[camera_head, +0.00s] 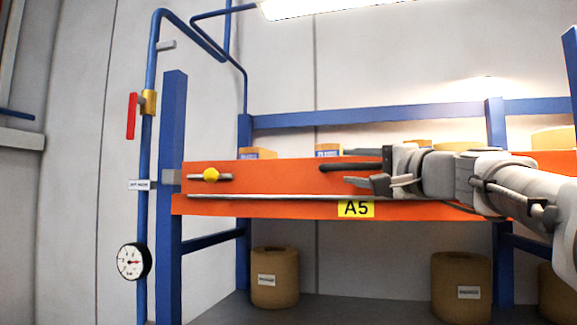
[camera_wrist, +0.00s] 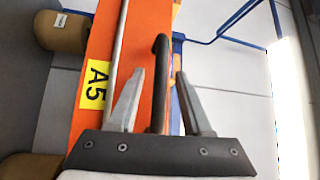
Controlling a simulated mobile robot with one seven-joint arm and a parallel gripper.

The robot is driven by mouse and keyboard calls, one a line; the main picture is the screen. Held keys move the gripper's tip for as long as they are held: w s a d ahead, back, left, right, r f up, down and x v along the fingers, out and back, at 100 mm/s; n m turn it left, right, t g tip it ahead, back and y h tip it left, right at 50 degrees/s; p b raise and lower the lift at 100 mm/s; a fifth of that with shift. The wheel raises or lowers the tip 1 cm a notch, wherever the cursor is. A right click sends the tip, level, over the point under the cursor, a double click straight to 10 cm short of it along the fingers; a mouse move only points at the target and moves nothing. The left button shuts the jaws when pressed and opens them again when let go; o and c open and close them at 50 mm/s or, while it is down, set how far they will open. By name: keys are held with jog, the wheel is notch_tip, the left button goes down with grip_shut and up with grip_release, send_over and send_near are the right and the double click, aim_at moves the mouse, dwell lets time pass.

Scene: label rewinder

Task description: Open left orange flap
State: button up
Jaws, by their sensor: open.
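The orange flap (camera_head: 270,185) is a long board on the blue rack, with a yellow A5 label (camera_head: 356,208); it also shows in the wrist view (camera_wrist: 102,40). It stands upright. A slide bolt with a yellow knob (camera_head: 211,175) sits at its left end. A thin grey rod (camera_head: 270,197) runs along its lower part. A dark handle (camera_wrist: 158,85) projects between the fingers of my gripper (camera_wrist: 160,76) in the wrist view. My gripper (camera_head: 362,180) is open in front of the flap. I cannot tell whether the fingers touch the handle.
A blue post (camera_head: 172,200) stands at the flap's left end. Beside it are a blue pipe with a red lever (camera_head: 131,116) and a pressure gauge (camera_head: 134,262). Brown rolls (camera_head: 275,278) stand on the shelf below, and cartons (camera_head: 257,153) show behind the flap.

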dwell(0.3)
grip_shut()
dwell(1.3)
